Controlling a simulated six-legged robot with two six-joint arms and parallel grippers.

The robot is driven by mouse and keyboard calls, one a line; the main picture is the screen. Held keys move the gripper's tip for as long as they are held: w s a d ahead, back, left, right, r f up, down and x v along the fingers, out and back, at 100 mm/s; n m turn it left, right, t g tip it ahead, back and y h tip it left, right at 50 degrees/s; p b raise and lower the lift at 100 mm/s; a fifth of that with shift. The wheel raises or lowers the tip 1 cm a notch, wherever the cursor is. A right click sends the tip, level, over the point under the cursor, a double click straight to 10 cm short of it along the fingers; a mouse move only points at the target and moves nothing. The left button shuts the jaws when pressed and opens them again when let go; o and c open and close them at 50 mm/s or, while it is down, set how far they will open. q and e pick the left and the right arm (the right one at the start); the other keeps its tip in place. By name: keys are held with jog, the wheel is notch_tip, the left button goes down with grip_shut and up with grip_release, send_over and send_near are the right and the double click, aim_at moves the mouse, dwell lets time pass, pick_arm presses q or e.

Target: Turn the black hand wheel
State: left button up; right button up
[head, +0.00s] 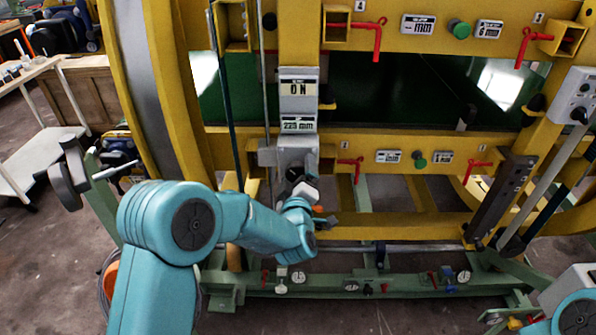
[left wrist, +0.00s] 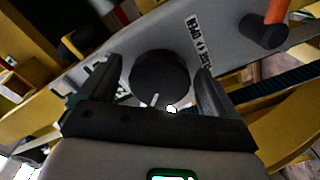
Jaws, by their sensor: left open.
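The black hand wheel (left wrist: 160,76) is a round dark knob on a grey panel in the left wrist view. My left gripper (left wrist: 157,84) is open, with one finger on each side of the wheel. Gaps show between the fingers and the wheel's rim, so I see no clear grip; the depth is hard to judge. In the head view my left gripper (head: 304,190) is at the lower end of the grey upright unit (head: 297,148). The arm and gripper largely hide the wheel there. My right gripper is not in view.
A large yellow frame (head: 350,142) with red handles (head: 376,38) and green knobs surrounds the grey unit. An orange-handled black part (left wrist: 265,28) is near the panel's upper right in the left wrist view. A green base beam (head: 340,284) runs below. A white bench (head: 40,160) stands left.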

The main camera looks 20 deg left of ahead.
pick_arm(q)
jog(key=shift+w+a, duration=0.1)
jog(key=shift+w, duration=0.05)
jog(key=c, duration=1)
jog(key=shift+f+m+b, duration=0.15)
jog(key=shift+m+b, duration=0.75)
jog(key=shift+b, duration=0.15)
jog(key=m+b, duration=0.2)
jog(key=shift+m, duration=0.3)
jog(key=m+b, duration=0.1)
jog(key=m, duration=0.2)
jog(key=shift+m, duration=1.9)
jog(key=shift+r, duration=0.2)
